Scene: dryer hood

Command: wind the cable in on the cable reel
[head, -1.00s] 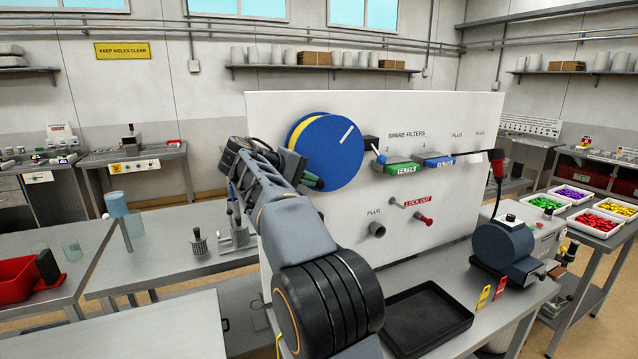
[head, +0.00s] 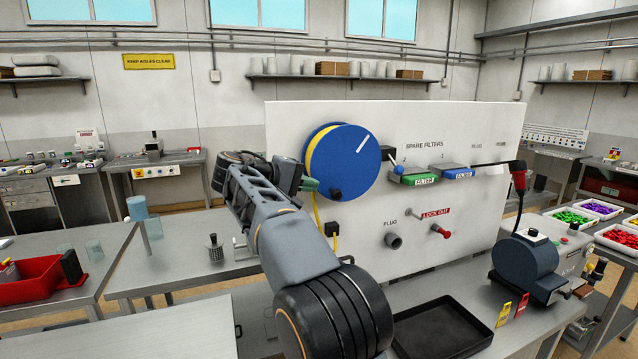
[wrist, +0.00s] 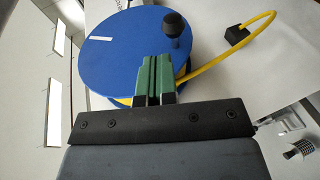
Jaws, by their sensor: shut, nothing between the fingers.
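The cable reel (head: 350,160) is a blue disc with a white stripe and a yellow drum edge, on the upper left of the white panel. Its black crank knob (head: 335,194) is low on the disc; it also shows in the wrist view (wrist: 175,24). The yellow cable (head: 317,208) hangs from the reel to a black end piece (head: 332,229); in the wrist view the cable (wrist: 235,52) curves right to that piece (wrist: 237,36). My gripper (head: 311,184), with green fingers (wrist: 155,60), is shut and empty beside the knob.
Right of the reel, the panel carries a green filter (head: 420,175), a blue filter (head: 457,171), a plug socket (head: 393,241) and a red lock-out handle (head: 441,231). A black tray (head: 440,332) and a blue machine (head: 525,258) are on the bench at right.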

